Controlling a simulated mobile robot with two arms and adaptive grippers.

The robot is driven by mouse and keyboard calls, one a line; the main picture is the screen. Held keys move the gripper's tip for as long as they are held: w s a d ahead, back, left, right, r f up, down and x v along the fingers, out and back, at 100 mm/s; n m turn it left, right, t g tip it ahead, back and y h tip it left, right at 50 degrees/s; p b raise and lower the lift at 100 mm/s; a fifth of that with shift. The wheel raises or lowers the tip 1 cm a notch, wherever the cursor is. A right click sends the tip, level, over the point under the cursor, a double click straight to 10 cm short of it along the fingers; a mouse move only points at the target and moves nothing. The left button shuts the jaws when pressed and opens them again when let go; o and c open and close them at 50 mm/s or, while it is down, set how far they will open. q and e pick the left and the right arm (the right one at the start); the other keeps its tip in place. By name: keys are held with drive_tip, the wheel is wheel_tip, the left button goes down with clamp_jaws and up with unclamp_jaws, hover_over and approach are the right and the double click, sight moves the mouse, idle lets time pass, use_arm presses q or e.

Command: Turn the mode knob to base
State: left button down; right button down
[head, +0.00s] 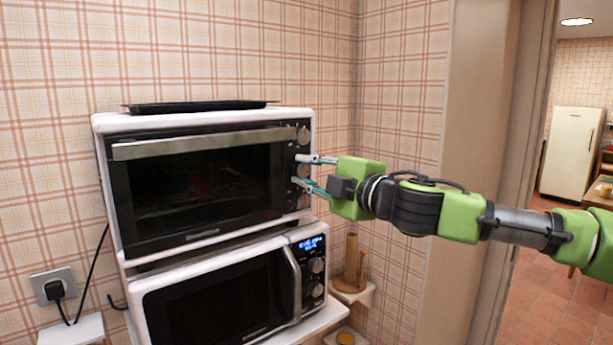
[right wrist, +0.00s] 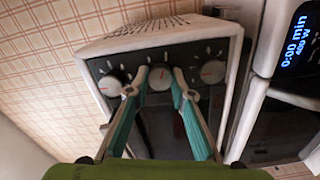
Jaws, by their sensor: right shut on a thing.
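A white and black toaster oven (head: 200,180) stands on top of a microwave, with a column of knobs on the right of its front. In the right wrist view the oven panel shows three round knobs: the left knob (right wrist: 110,87), the middle knob (right wrist: 161,78) and the right knob (right wrist: 213,72), with reddish pointer marks. My right gripper (head: 303,173) reaches in from the right, its two fingers on either side of the middle knob. It is shut on that knob, as the right wrist view (right wrist: 160,75) also shows. Knob labels are too small to read. My left gripper is not in view.
The microwave (head: 225,295) below has a lit blue display and its own knobs. A black tray (head: 195,106) lies on top of the oven. A wooden paper-roll holder (head: 352,268) stands on a small shelf to the right. A doorway opens at the far right, with a fridge (head: 572,152) beyond.

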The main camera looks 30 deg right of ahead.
sight(302, 169)
drive_tip(key=shift+m, duration=0.5)
drive_tip(key=c, duration=1.8)
unclamp_jaws()
drive_tip(key=shift+d, duration=0.1)
drive_tip(key=shift+s+d+r, duration=0.1)
drive_tip(key=shift+s+d, duration=0.05)
drive_tip(key=shift+s, duration=0.8)
drive_tip(key=shift+s+a, duration=0.2)
drive_tip(key=shift+s, duration=0.3)
drive_tip(key=shift+s+a, duration=0.15)
drive_tip(key=shift+s, duration=0.3)
drive_tip(key=shift+s+d, duration=0.25)
drive_tip(key=shift+s, duration=0.7)
drive_tip(key=shift+s+d, duration=0.2)
drive_tip(key=shift+s, duration=0.7)
